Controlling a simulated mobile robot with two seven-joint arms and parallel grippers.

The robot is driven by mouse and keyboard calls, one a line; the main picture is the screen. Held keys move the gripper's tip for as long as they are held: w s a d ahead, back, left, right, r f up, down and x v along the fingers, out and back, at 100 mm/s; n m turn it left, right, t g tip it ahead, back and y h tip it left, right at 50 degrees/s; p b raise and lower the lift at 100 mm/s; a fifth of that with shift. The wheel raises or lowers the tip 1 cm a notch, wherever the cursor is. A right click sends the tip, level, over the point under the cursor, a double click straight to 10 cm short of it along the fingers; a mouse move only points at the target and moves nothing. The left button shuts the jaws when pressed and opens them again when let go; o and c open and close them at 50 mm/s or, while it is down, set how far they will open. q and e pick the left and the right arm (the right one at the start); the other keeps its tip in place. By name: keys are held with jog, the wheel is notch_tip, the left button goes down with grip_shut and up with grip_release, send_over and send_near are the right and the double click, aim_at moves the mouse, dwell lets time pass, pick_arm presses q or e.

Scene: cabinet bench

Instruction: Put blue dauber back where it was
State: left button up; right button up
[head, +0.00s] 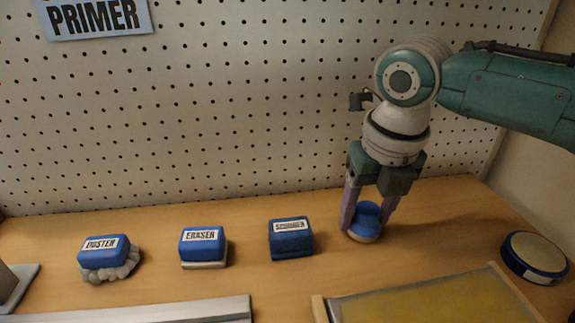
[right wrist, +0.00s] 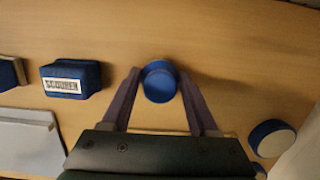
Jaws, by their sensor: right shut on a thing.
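The blue dauber (head: 366,219) is a short round blue piece with a pale base. It stands upright at the right end of a row of blue tools on the wooden bench. My right gripper (head: 367,222) reaches down from above, with its two purple fingers on either side of the dauber and shut on it. In the right wrist view the dauber (right wrist: 160,82) sits between the fingertips of the right gripper (right wrist: 160,88). Its base looks to be at the bench surface, though I cannot tell if it touches. My left gripper is not in view.
Left of the dauber stand blocks labelled scourer (head: 291,239), eraser (head: 203,246) and duster (head: 106,257). A round blue-rimmed pad (head: 535,257) lies at the right. A yellowish framed tray (head: 425,302) is in front. A pegboard (head: 230,110) with a primer sign (head: 95,18) rises behind.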

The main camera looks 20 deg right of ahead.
jog(key=shift+f, duration=0.2)
jog(key=o, duration=1.2)
